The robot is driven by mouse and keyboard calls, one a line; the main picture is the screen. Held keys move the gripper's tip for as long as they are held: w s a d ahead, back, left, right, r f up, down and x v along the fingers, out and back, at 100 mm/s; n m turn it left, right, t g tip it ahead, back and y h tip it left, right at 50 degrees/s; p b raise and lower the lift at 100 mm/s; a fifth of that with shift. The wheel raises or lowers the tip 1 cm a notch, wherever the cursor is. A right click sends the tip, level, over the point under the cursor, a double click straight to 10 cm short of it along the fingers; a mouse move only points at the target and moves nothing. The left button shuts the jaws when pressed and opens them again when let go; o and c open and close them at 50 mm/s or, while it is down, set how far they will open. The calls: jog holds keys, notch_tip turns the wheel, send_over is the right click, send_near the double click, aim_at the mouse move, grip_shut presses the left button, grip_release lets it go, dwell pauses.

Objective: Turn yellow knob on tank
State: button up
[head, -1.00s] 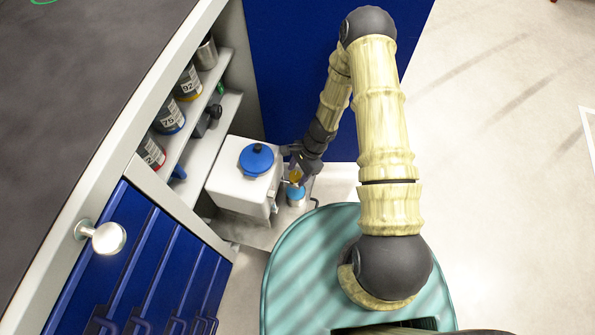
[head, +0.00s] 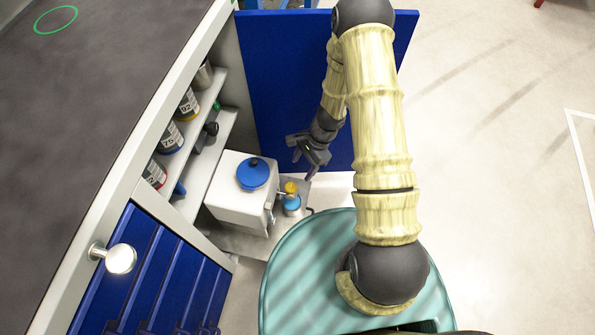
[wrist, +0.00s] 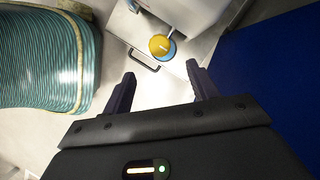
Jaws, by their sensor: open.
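The tank is a white box (head: 236,207) with a round blue lid (head: 253,173), standing on the lowest shelf of the cabinet. The yellow knob (head: 290,187) sits at the tank's right side above a blue round part (head: 291,204). In the wrist view the yellow knob (wrist: 159,45) shows ahead of the fingers, near the top middle, with a pale bar across it. My gripper (head: 304,164) is open and empty, apart from the knob and beyond it in the head view. In the wrist view its two fingers (wrist: 160,88) are spread, with nothing between them.
A blue panel (head: 285,90) stands close behind my gripper. A thin dark handle (wrist: 144,60) lies near the knob. Open floor (head: 490,200) is on the right.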

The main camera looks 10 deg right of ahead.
jog(key=p+v, duration=0.1)
jog(key=v, duration=0.6)
jog(key=shift+p, duration=0.35)
jog(key=shift+r, duration=0.1)
jog(key=s+d+r+n+t+h, duration=0.1)
jog(key=s+d+r+n, duration=0.2)
jog(key=r, duration=0.5)
jog(key=s+r+n+t+h, duration=0.25)
jog(key=r+n, duration=0.35)
jog(key=r, duration=0.3)
jog(key=s+d+r+n+t+h, duration=0.15)
jog(key=s+r+n, duration=0.25)
jog(key=r, duration=0.4)
notch_tip(320, 180, up, 28)
jog(key=p, duration=2.8)
jog(key=shift+d+g+y, duration=0.25)
jog(key=shift+g+y, duration=0.05)
jog(key=shift+y, duration=0.1)
jog(key=shift+f, duration=0.15)
jog(key=shift+c, duration=0.2)
